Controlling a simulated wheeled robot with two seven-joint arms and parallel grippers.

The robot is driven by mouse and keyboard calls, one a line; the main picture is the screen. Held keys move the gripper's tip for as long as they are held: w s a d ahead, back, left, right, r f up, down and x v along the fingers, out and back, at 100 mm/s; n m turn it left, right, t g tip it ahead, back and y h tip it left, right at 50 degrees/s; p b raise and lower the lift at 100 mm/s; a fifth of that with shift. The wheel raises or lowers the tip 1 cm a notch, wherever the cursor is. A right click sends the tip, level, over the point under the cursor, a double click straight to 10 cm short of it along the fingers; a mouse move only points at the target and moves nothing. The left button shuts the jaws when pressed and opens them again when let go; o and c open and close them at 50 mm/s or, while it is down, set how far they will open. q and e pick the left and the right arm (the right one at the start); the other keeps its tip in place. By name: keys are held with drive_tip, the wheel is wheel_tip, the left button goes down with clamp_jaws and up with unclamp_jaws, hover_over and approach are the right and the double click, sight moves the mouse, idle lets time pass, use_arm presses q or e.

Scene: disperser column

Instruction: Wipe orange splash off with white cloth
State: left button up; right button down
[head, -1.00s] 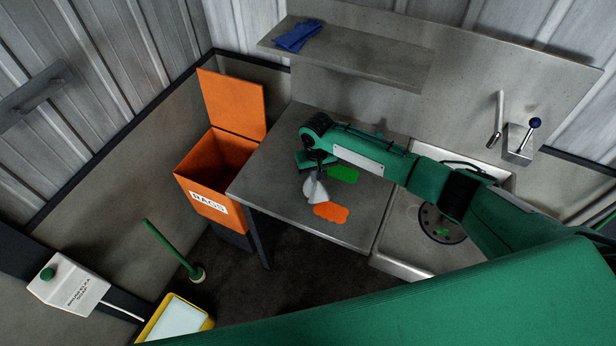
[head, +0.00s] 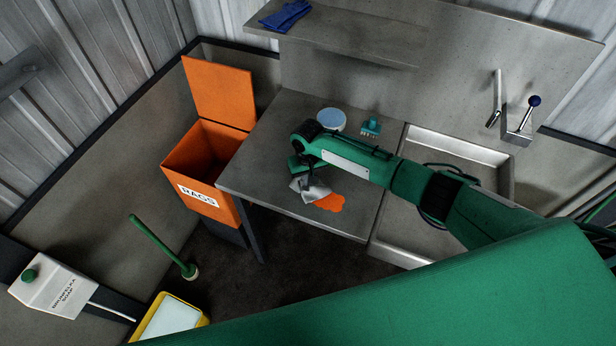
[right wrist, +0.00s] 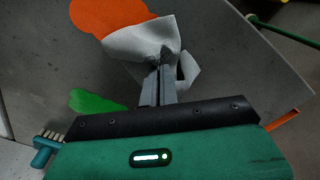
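An orange splash (head: 331,203) lies on the grey metal worktop (head: 262,160), near its front edge. My right gripper (head: 306,172) is above the worktop, just left of and behind the splash. It is shut on the crumpled white cloth (head: 312,191). The cloth hangs below the fingers and overlaps the splash's edge in view; I cannot tell how firmly it touches. In the right wrist view, the fingers (right wrist: 158,82) pinch the cloth (right wrist: 143,42), with the orange splash (right wrist: 100,14) beyond it. My left gripper is not in view.
A green splash (right wrist: 94,102) shows in the right wrist view. A teal brush (head: 370,127) and round blue-topped item (head: 331,119) stand behind my arm. The open orange RAGS bin (head: 202,198) is left of the worktop, the sink (head: 480,152) right. A shelf (head: 350,35) overhangs the back.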

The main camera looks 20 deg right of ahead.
drive_tip(key=c, duration=0.6)
unclamp_jaws()
drive_tip(key=shift+f, duration=0.1)
drive_tip(key=shift+f+b, duration=0.6)
drive_tip(key=shift+f, duration=0.4)
clamp_jaws()
drive_tip(key=shift+s, duration=0.1)
